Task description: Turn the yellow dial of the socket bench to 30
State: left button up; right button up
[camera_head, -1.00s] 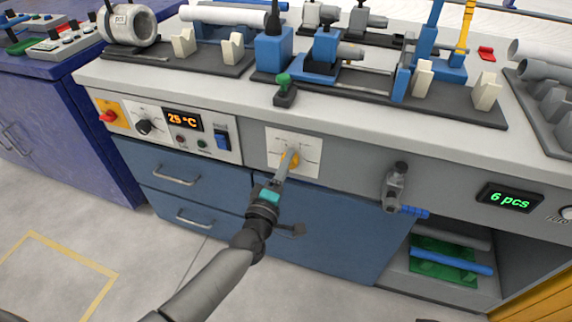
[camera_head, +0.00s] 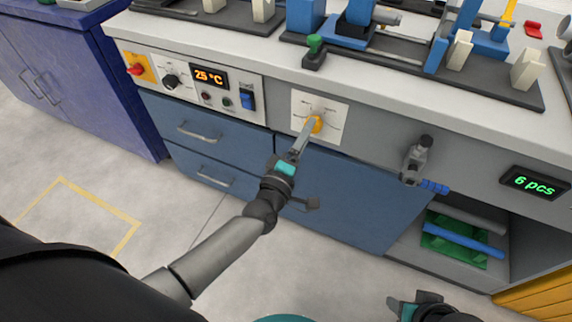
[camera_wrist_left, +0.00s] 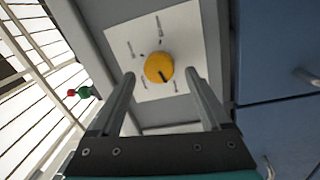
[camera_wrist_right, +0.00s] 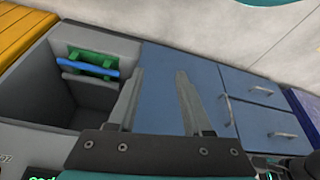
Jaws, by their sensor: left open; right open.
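The yellow dial (camera_head: 315,124) sits on a white scale plate (camera_head: 331,108) on the front of the grey bench. It also shows in the left wrist view (camera_wrist_left: 158,66), with a dark pointer mark toward the lower right of that picture. The printed scale labels are too small to read. My left gripper (camera_head: 307,132) is open in front of the dial. In the left wrist view its fingertips (camera_wrist_left: 160,74) lie on either side of the dial, with gaps visible; contact cannot be told. My right gripper (camera_wrist_right: 158,75) is open and empty, away from the dial.
Left of the dial is a control panel with a 25 °C display (camera_head: 210,76) and a blue switch (camera_head: 247,96). A grey valve with a blue handle (camera_head: 434,187) sticks out on the right. Blue drawers (camera_head: 203,133) lie below. The floor in front is clear.

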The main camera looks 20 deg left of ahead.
pick_arm(q)
jog(key=s+f+p, duration=0.1)
jog(key=s+p, duration=0.1)
jog(key=s, duration=1)
jog(key=shift+s+a+p, duration=0.3)
jog(key=shift+a+p, duration=0.05)
jog(key=shift+p, duration=0.05)
pick_arm(e)
notch_tip(320, 180, down, 6)
jog(key=s+g, duration=0.1)
jog(key=shift+s+d+f, duration=0.15)
jog(key=shift+s+d, duration=0.05)
jog(key=shift+d, duration=0.05)
